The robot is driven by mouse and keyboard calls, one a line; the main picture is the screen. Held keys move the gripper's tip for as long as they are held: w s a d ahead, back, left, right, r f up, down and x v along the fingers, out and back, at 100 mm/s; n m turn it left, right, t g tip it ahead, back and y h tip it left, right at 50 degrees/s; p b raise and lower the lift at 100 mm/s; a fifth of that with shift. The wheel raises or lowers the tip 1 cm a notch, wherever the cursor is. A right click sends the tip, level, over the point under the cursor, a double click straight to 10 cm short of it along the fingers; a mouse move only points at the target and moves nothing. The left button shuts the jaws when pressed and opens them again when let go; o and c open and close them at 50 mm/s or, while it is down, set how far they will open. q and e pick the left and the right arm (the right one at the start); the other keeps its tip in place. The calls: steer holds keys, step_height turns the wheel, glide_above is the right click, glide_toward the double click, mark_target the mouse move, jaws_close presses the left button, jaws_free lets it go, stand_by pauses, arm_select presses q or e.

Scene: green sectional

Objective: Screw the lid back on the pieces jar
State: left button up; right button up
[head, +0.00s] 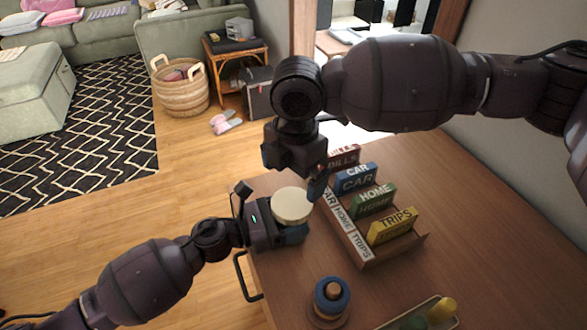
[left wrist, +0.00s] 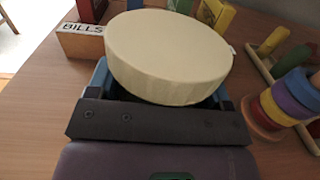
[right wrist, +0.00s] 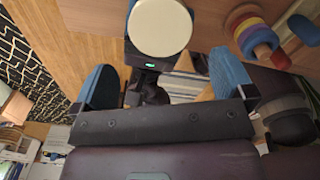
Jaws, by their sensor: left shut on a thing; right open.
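The round cream lid (head: 292,204) sits level at the desk's near-left edge, between the fingers of my left gripper (head: 290,226). The left wrist view shows its broad top and side (left wrist: 168,55), with a blue finger on either side below it. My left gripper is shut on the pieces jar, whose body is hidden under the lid. My right gripper (head: 300,180) is open and empty, just above and behind the lid. In the right wrist view the lid (right wrist: 159,27) lies beyond the two spread blue fingers (right wrist: 165,80), apart from them.
A wooden rack (head: 362,250) with labelled boxes, such as the yellow TRIPS box (head: 392,227), stands close right of the lid. A ring stacker (head: 331,296) and a tray with coloured pieces (head: 422,318) lie nearer the front. The desk's right part (head: 490,240) is clear.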

mark_target(292, 202)
steer(key=shift+a+f, duration=0.15)
steer(key=shift+f, duration=3.65)
steer(key=c, duration=0.8)
steer(key=shift+s+m, duration=0.1)
steer(key=shift+m, duration=0.6)
steer(key=o, duration=0.8)
step_height(292, 202, up, 12)
steer(key=shift+d, duration=0.2)
